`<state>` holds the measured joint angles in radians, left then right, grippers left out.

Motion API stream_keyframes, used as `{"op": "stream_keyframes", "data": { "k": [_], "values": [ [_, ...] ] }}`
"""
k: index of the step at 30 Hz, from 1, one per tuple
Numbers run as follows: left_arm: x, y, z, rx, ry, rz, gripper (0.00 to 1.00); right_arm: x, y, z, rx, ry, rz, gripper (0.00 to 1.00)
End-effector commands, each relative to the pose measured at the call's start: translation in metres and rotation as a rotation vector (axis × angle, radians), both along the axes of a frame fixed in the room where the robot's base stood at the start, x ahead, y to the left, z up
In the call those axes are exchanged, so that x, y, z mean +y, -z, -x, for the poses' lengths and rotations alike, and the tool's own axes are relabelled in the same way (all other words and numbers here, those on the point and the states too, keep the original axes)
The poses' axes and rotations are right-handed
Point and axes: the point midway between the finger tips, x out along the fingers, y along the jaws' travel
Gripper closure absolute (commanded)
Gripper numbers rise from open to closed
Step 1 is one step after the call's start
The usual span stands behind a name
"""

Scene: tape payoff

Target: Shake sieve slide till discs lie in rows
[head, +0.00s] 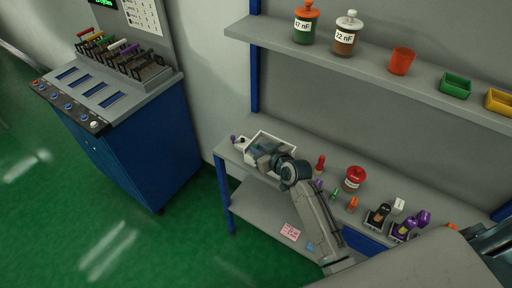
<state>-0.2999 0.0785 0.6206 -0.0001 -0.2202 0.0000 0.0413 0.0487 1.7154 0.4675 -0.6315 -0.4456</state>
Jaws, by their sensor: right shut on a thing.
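A white-rimmed box (283,139) with a grey-green inside sits at the left end of the bench and looks like the sieve slide. My right gripper (262,158) is at its near side, low over the rim, and is shut on it. The gripper and wrist cover the box's near part, so the exact grip point is hidden. I cannot make out single discs or rows inside. My left gripper is not in view.
On the bench, right of the box, stand a red bottle (320,165), a red-lidded jar (353,178) and several small coloured items. A shelf (300,48) with jars and bins hangs above. A blue cabinet (130,160) stands left; green floor between is clear.

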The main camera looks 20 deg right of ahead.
Motion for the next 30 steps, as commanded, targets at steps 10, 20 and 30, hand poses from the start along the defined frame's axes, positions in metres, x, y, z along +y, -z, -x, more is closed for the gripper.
{"op": "stream_keyframes", "data": {
  "k": [10, 20, 30],
  "values": [
    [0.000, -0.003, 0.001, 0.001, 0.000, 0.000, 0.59, -0.026, 0.001, 0.033, 0.002, -0.001, 0.003, 1.00],
    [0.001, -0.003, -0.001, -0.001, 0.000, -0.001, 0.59, -0.025, 0.001, 0.033, 0.003, -0.001, 0.003, 0.60],
    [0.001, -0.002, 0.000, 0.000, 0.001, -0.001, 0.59, -0.027, 0.000, 0.037, 0.002, -0.001, 0.003, 0.60]
  ]
}}
